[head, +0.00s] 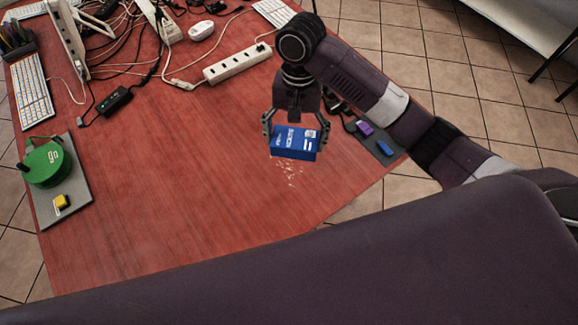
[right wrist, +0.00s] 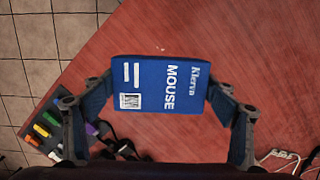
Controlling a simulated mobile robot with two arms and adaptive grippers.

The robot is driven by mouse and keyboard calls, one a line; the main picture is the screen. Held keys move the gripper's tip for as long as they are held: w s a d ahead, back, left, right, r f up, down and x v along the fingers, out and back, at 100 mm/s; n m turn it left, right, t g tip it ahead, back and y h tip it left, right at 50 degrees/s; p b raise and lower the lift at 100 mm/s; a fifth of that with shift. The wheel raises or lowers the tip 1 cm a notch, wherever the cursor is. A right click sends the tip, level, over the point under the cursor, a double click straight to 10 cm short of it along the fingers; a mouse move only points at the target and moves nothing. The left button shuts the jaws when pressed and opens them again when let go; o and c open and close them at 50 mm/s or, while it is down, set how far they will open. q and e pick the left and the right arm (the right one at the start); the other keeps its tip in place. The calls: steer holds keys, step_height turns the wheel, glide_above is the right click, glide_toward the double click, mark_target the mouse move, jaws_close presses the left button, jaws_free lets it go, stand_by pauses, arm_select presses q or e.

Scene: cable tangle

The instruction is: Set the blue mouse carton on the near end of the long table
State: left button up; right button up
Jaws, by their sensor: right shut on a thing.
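The blue mouse carton (head: 293,143) is held in my right gripper (head: 296,132), its fingers shut on two opposite sides. In the right wrist view the carton (right wrist: 158,86) shows its printed face between the fingers (right wrist: 160,105). It looks to be above the long red wooden table (head: 160,190); the exact gap beneath it is hard to tell. The bare near part of the tabletop lies below and left of the carton in the head view. My left gripper is not in view.
A white power strip (head: 238,63), cables and a black adapter (head: 115,101) lie farther back. A green round object (head: 47,163) and yellow block (head: 61,202) sit on a grey mat at left. Coloured items (right wrist: 44,128) lie near the right edge. The table's middle is clear.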

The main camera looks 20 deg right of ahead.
step_height(320, 180, down, 9)
steer(key=shift+f+p, duration=0.15)
steer(key=shift+p, duration=0.3)
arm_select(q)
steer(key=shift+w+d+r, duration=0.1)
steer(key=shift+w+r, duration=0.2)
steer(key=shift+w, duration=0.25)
arm_select(e)
steer(key=shift+f, duration=2.45)
steer(key=o, duration=1.2)
steer(key=shift+f, duration=0.15)
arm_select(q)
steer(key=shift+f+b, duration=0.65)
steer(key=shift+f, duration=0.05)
arm_select(e)
steer(key=r, duration=0.4)
steer(key=w+r, duration=0.1)
steer(key=r, duration=0.7)
steer(key=shift+w+d+r, duration=0.15)
steer(key=shift+w+d, duration=0.15)
steer(key=shift+d, duration=0.05)
